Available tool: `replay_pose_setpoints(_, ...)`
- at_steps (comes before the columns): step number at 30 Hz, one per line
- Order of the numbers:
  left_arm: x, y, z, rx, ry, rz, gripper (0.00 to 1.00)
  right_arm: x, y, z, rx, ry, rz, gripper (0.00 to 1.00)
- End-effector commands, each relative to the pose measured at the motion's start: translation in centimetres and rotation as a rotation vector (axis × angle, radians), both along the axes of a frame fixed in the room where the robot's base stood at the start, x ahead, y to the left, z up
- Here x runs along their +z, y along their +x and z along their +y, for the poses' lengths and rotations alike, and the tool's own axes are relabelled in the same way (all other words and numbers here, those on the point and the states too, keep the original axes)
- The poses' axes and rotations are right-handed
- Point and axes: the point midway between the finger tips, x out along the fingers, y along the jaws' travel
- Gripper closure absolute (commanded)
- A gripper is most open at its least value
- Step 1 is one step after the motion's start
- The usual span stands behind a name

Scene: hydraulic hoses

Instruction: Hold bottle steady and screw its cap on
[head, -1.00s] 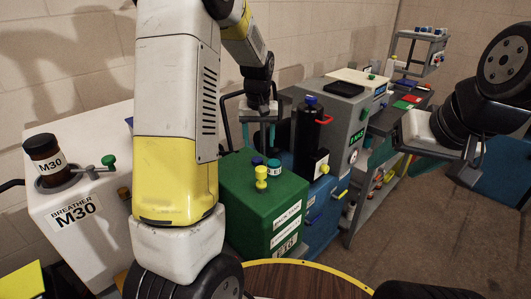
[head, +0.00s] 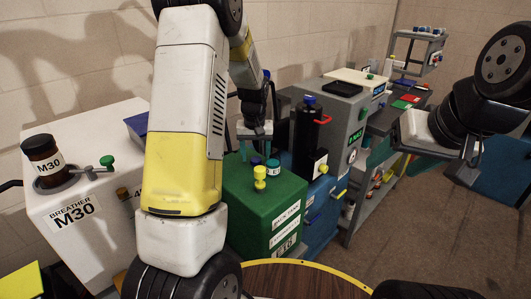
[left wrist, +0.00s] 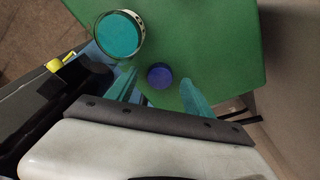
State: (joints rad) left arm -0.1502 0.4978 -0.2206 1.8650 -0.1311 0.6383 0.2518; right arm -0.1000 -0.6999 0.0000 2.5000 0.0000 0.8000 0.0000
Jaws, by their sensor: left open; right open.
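A small round bottle (head: 273,167) with a teal top and a pale label stands on the green box (head: 236,190). The left wrist view also shows its teal top (left wrist: 120,35). A small blue cap (head: 257,160) lies on the box beside it, apart from it; it shows as a blue disc in the left wrist view (left wrist: 159,77). My left gripper (head: 256,152) is open, with its teal fingers pointing down on either side of the cap and apart from it. My right gripper (head: 438,162) is open and empty, far to the right.
A yellow knob (head: 260,178) stands up from the box. The white breather unit (head: 75,212) with a brown M30 jar (head: 43,160) is at the left.

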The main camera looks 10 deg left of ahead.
Motion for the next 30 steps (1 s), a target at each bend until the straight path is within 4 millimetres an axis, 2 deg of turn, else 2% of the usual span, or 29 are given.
replay_pose_setpoints(3, -0.78, 0.11, 0.01, 0.000, 0.000, 0.000, 0.39, 0.00, 0.00, 0.00, 0.000, 0.000, 0.000, 0.37)
replay_pose_setpoints(13, -0.79, 0.12, -0.01, 0.000, 0.000, -0.001, 0.39, 0.00, 0.00, 0.00, 0.000, 0.000, 0.000, 0.37)
replay_pose_setpoints(22, -0.78, 0.13, 0.00, 0.000, 0.000, -0.001, 0.98, 0.01, -0.01, 0.00, 0.000, 0.000, 0.000, 0.37)
replay_pose_setpoints(30, -0.68, 0.15, -0.01, 0.000, -0.001, -0.001, 1.00, 0.00, 0.00, 0.00, 0.000, 0.000, 0.000, 0.37)
